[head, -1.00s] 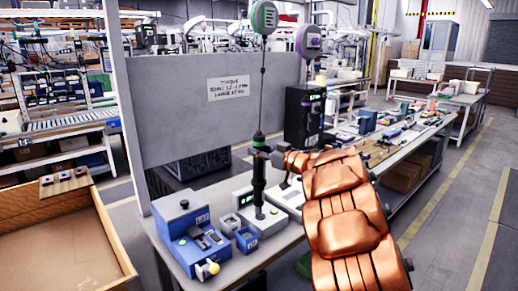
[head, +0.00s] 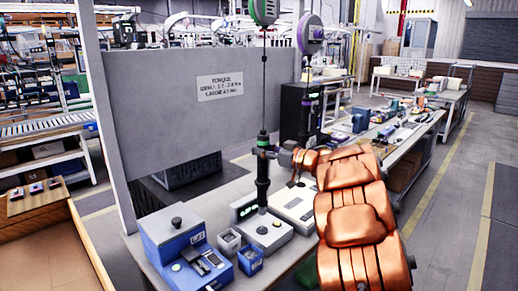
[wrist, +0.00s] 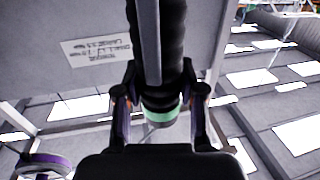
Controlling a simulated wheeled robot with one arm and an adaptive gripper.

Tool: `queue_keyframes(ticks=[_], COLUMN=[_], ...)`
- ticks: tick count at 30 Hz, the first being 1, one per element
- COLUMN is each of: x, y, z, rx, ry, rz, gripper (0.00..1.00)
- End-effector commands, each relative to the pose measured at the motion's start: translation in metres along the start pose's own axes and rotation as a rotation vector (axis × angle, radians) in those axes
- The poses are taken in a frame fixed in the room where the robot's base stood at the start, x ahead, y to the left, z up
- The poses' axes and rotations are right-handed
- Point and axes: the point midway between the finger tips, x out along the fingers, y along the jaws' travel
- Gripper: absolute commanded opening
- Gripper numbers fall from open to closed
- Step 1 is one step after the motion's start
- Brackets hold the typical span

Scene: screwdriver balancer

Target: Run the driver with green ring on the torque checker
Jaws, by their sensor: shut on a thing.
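The driver with the green ring (head: 263,178) is black and hangs upright on a cord below the green balancer (head: 263,10). My gripper (head: 268,152) is shut on its upper body. In the wrist view the two fingers (wrist: 160,108) stand either side of the driver (wrist: 172,45), close to its green ring (wrist: 160,116). The torque checker (head: 272,241) is a light grey box with a lit display, on the bench directly below the driver. The driver's lower end is at the checker's top; I cannot tell whether it is pressed in.
A second driver hangs under a purple balancer (head: 310,33) behind. A grey panel (head: 160,100) backs the bench.

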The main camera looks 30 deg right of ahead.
Motion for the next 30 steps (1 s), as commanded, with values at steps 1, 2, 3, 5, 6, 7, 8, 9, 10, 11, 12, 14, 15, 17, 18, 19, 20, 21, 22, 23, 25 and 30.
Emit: queue_keyframes(ticks=[1, 2, 3, 5, 6, 7, 8, 9, 10, 11, 12, 14, 15, 17, 18, 19, 20, 21, 22, 23, 25, 30], x=[0.000, 0.001, 0.001, 0.002, 0.002, 0.002, 0.002, 0.002, 0.002, 0.002, 0.002, 0.001, 0.001, 0.001, 0.001, 0.001, 0.000, 0.000, 0.000, 0.000, 0.000, 0.000], y=[-0.001, -0.001, -0.002, -0.002, -0.002, -0.002, -0.002, -0.002, -0.002, -0.002, -0.002, -0.001, -0.001, -0.001, -0.001, -0.001, 0.000, 0.000, 0.000, 0.000, 0.000, 0.000], z=[0.003, 0.004, 0.006, 0.009, 0.011, 0.014, 0.016, 0.019, 0.022, 0.025, 0.028, 0.034, 0.038, 0.034, 0.032, 0.032, 0.032, 0.032, 0.032, 0.032, 0.032, 0.032], rx=[0.000, 0.000, 0.000, 0.000, 0.000, 0.000, 0.000, 0.000, 0.000, 0.000, 0.000, 0.000, 0.000, 0.000, 0.000, 0.000, 0.000, 0.000, 0.000, 0.000, 0.000, 0.000], ry=[-0.001, -0.001, -0.001, -0.001, -0.001, -0.001, -0.001, -0.001, -0.001, -0.001, -0.001, -0.001, -0.001, -0.001, -0.001, -0.001, -0.001, -0.001, -0.001, -0.001, -0.001, -0.001], rz=[-0.001, -0.002, -0.003, -0.004, -0.004, -0.004, -0.004, -0.004, -0.003, -0.003, -0.003, -0.002, -0.002, -0.001, -0.001, -0.001, 0.000, 0.000, 0.000, 0.001, 0.000, 0.000], gripper=[0.00, 0.00, 0.00, 0.00, 0.00, 0.00, 0.00, 0.00, 0.00, 0.00, 0.00, 0.00, 0.00, 0.00, 0.00, 0.00, 0.00, 0.00, 0.00, 0.00, 0.00, 0.00])
